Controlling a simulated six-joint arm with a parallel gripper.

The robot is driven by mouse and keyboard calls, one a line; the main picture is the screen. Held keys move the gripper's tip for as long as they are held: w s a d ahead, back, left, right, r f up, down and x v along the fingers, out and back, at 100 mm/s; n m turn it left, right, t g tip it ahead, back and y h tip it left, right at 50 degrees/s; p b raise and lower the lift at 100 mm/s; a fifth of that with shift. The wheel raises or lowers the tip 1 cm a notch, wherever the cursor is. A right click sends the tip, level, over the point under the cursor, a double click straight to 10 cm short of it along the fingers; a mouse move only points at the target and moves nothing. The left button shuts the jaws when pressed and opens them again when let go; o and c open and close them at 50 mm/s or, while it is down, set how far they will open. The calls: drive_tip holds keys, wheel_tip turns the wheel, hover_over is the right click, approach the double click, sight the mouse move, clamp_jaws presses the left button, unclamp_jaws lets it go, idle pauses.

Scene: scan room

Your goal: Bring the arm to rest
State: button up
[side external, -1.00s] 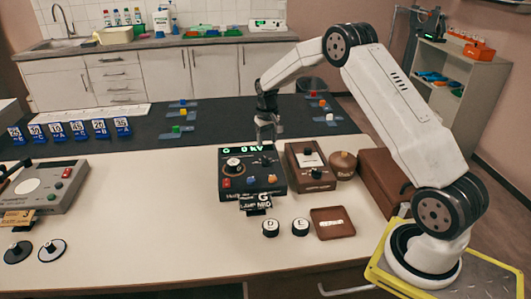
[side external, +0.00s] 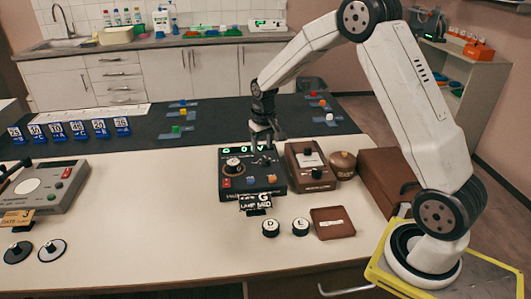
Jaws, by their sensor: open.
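My gripper (side external: 262,146) hangs pointing down over the back part of a black control box (side external: 236,188) with a green lit display, a dial and coloured buttons. The jaws are open, and I see nothing held between them. Whether the fingertips touch the box cannot be told from this view. My arm rises from the yellow-edged base at the right and bends over the table.
A brown box with a knob (side external: 310,167), a round brown jar (side external: 342,164) and a brown case (side external: 393,180) stand right of the black box. Round pieces D (side external: 270,228) and E (side external: 300,227) and a brown tray (side external: 347,228) lie in front. The table's left middle is clear.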

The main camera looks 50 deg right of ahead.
drive_tip(key=s+a+r+n+t, duration=0.1)
drive_tip(key=s+a, duration=0.5)
drive_tip(key=s, duration=0.3)
drive_tip(key=s+a+r+n, duration=0.1)
drive_tip(key=s+a+n, duration=0.1)
drive_tip(key=s+a, duration=0.5)
drive_tip(key=s, duration=0.3)
drive_tip(key=shift+s+a+n+t, duration=0.2)
drive_tip(key=shift+a+n+t, duration=0.1)
drive_tip(key=shift+t, duration=0.1)
